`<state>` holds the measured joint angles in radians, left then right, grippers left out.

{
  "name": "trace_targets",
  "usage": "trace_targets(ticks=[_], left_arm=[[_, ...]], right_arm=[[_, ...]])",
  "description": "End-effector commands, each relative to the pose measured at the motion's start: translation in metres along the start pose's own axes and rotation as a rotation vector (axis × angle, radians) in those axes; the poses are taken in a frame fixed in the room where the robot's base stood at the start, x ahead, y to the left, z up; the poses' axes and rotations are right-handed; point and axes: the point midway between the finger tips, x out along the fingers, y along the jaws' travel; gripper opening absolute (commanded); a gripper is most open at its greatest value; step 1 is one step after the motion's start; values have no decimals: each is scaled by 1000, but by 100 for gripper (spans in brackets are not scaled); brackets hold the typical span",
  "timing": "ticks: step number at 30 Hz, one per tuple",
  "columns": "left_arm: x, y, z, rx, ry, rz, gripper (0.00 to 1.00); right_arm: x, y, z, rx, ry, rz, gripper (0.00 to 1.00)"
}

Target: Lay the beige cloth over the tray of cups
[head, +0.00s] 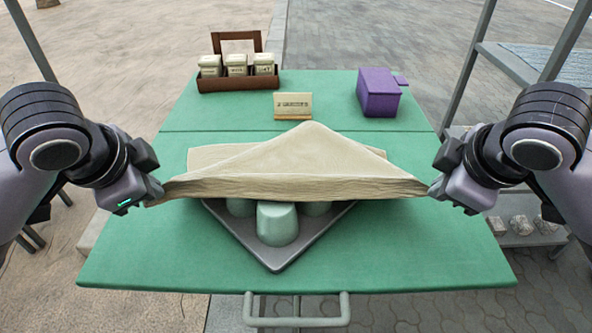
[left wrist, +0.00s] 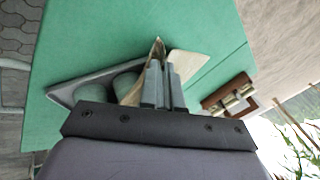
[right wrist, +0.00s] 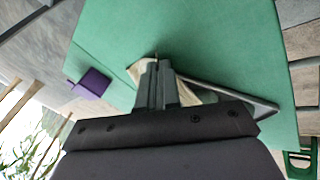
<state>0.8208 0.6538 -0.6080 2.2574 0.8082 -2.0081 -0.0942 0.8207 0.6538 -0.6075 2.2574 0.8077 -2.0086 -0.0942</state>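The beige cloth (head: 300,165) is stretched between my two grippers and hangs over the back part of the tray. Its far part peaks toward the back of the table. The grey tray (head: 273,262) sits turned like a diamond, its front corner bare. Pale green cups (head: 277,224) stand on it; the front one shows most, others are partly hidden under the cloth's near edge. My left gripper (head: 150,197) is shut on the cloth's left corner, also in the left wrist view (left wrist: 160,75). My right gripper (head: 437,188) is shut on its right corner, also in the right wrist view (right wrist: 155,80).
A beige board (head: 205,156) lies partly under the cloth. Behind stand a small sign (head: 293,106), a purple box (head: 379,93) and a brown caddy of jars (head: 238,82). The green table (head: 420,265) is clear at front left and front right.

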Motion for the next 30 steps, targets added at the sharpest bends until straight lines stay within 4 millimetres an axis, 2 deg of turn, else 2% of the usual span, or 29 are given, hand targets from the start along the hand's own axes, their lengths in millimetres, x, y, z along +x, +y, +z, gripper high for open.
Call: trace_targets(ticks=[10,11,12,15,26,30], left_arm=[[1,2,4,-4,-5,-5,0],[1,2,4,-4,-5,-5,6],[1,2,3,-4,-5,-4,19],[1,2,3,-3,-4,-4,47],[0,2,2,-1,0,-3,47],[-11,0,1,1,3,-10,47]], right_arm=[[1,-2,3,4,-5,4,0],[1,-2,3,4,-5,4,6],[1,-2,3,3,-5,4,19],[1,-2,3,3,-3,3,47],[0,-3,2,0,0,3,47],[-11,0,1,-2,3,9,47]])
